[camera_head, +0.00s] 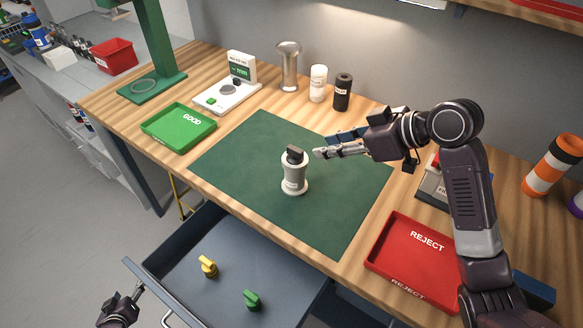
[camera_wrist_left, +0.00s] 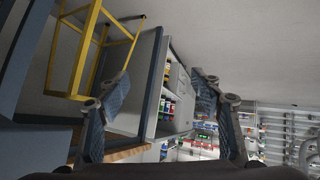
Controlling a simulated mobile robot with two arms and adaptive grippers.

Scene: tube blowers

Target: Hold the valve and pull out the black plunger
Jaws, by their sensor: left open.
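A white and grey valve (camera_head: 294,178) stands upright on the green mat. The black plunger (camera_head: 295,152) sits in its top. My right gripper (camera_head: 322,145) is just to the right of the plunger at about its height in the picture, with its two fingers apart and nothing between them. A small gap shows between its fingertips and the valve. My left gripper (camera_head: 136,297) is low at the left, beside the open drawer and far from the valve. In the left wrist view its two fingers (camera_wrist_left: 153,92) are spread wide and empty.
The green mat (camera_head: 232,165) is otherwise clear. A green GOOD tray (camera_head: 160,139) and a scale (camera_head: 236,97) are to the left, a red REJECT tray (camera_head: 390,256) to the right. An open drawer (camera_head: 215,300) at the front holds yellow and green pieces.

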